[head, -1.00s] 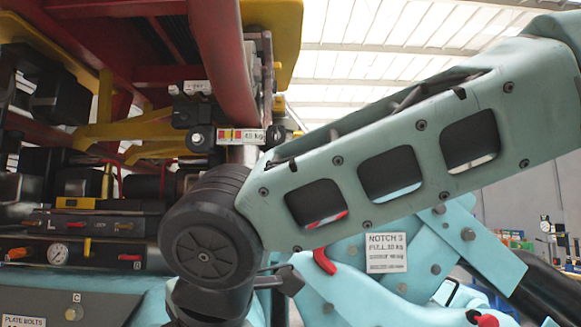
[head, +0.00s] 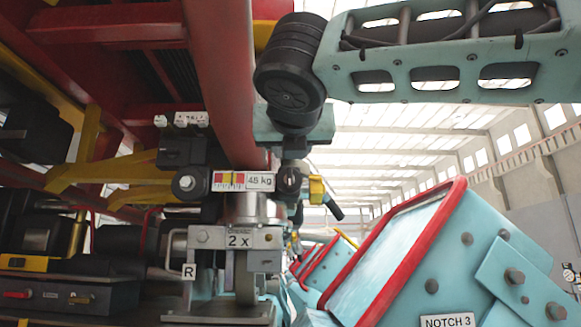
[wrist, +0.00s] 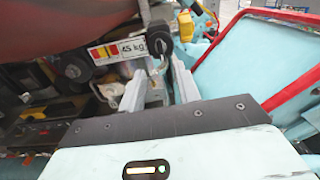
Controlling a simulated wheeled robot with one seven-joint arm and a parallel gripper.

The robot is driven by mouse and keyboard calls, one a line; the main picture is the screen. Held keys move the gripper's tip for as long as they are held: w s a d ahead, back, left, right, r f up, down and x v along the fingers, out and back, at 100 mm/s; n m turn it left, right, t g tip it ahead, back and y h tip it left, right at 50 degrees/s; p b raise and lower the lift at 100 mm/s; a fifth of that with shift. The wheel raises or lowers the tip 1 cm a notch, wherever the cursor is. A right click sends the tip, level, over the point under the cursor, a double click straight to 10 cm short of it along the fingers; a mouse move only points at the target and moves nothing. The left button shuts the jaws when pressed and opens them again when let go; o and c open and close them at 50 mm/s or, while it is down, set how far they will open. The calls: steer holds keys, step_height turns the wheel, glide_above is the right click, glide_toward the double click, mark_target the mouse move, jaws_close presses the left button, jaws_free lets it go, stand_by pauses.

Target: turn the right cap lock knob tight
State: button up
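A bar with a red, yellow and white label reading 45 kg (head: 243,182) spans two round black knobs under a red tube. The right knob (head: 289,180) is at the bar's right end, and the left knob (head: 187,183) at its left end. In the wrist view the right knob (wrist: 158,39) lies just beyond my fingers, and the left knob (wrist: 74,69) is further left. My gripper (wrist: 156,75) is open, its two pale fingers apart with no knob between them. In the head view my wrist hangs just above the right knob; the fingertips are hard to make out.
A yellow fitting with a black handle (head: 320,192) sits close right of the right knob. A metal block marked 2 X (head: 240,240) is below the bar. A large teal, red-edged panel (head: 395,245) fills the lower right. Open space lies above it.

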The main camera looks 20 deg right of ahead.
mark_target(289, 171)
steer(key=p+x, duration=0.3)
steer(key=x, duration=0.9)
jaws_close()
